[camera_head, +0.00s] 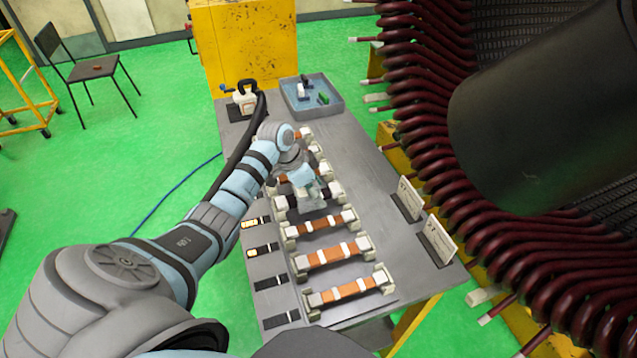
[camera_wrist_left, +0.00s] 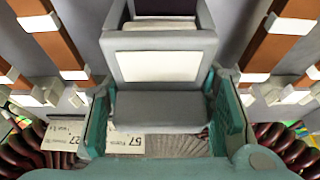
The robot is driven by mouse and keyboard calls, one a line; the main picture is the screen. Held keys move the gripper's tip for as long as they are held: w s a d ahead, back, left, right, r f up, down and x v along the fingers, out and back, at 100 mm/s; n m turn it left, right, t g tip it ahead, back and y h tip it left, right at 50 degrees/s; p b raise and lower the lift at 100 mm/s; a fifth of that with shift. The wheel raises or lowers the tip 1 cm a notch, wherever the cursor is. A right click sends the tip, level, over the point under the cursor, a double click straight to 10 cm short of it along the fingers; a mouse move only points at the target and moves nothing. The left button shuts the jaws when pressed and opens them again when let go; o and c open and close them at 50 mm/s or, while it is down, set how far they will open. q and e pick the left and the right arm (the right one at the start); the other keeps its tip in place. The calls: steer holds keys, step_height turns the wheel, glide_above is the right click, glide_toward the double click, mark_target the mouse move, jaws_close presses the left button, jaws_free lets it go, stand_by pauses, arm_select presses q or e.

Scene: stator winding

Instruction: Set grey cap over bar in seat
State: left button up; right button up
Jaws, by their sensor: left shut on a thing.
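My left gripper (camera_head: 313,194) is over the right end of a dark bar (camera_head: 292,202) that lies in the row of bars on the table. In the left wrist view, its teal fingers (camera_wrist_left: 165,118) are shut on a grey cap (camera_wrist_left: 158,108), one on each side. The dark bar (camera_wrist_left: 167,8) shows at the top of that view, in line with the cap, with a white band on it. The seat under the cap is mostly hidden, so I cannot tell whether the cap touches it. My right gripper is not in view.
Orange bars (camera_head: 331,254) lie in seats on both sides of the dark bar. Dark strips (camera_head: 281,320) lie along the table's left edge. A blue-grey tray (camera_head: 337,106) stands at the back, label plates (camera_head: 438,240) at the right. The large stator (camera_head: 430,110) rises beyond the table's right side.

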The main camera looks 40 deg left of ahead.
arm_select(q)
steer(key=shift+w+f, duration=0.2)
steer(key=shift+w, duration=0.1)
steer(key=shift+s+f+b, duration=0.1)
steer(key=shift+f+b, duration=0.25)
steer(key=shift+f, duration=0.2)
steer(key=o, duration=1.3)
steer(key=v, duration=1.2)
steer(key=shift+d, duration=0.1)
